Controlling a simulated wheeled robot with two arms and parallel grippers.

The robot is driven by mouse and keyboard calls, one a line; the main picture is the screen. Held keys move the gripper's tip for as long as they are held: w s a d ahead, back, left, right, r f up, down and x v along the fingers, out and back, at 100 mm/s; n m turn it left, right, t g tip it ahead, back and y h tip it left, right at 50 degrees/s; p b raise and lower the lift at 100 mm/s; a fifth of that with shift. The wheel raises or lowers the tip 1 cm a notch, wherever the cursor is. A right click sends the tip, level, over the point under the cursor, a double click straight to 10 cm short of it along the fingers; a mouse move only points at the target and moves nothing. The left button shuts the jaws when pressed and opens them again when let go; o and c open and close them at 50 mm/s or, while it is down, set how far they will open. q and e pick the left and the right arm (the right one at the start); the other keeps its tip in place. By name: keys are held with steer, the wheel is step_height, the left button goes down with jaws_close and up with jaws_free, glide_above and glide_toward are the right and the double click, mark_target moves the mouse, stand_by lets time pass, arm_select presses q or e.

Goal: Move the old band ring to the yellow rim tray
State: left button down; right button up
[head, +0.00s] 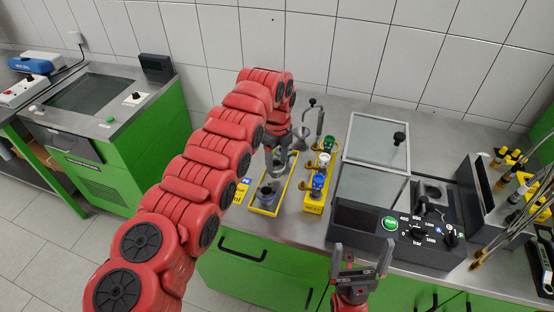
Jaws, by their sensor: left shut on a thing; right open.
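The yellow rim tray (285,186) lies on the steel bench, left of the middle. A small dark blue-grey part (267,193) stands in it. My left gripper (284,155) points down over the tray's far end. It is shut on a small grey ring-like piece, which looks like the old band ring (280,160). The fingers partly hide the piece, and I cannot tell whether it touches the tray. My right gripper (358,262) is open and empty in front of the bench's front edge.
Right of the tray stands a yellow stand (314,203) with blue, white and green-topped parts. A clear-lidded test box (376,139) and a control panel (412,232) stand further right. A yellow label block (243,190) is left of the tray.

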arm_select(q)
steer(key=shift+f, duration=0.2)
steer(key=shift+f+b, duration=0.5)
steer(key=shift+f, duration=0.1)
steer(key=shift+f, duration=0.15)
steer(key=shift+f+b, duration=0.2)
steer(key=shift+b, duration=0.25)
steer(key=shift+f, duration=0.15)
stand_by(0.5)
jaws_free()
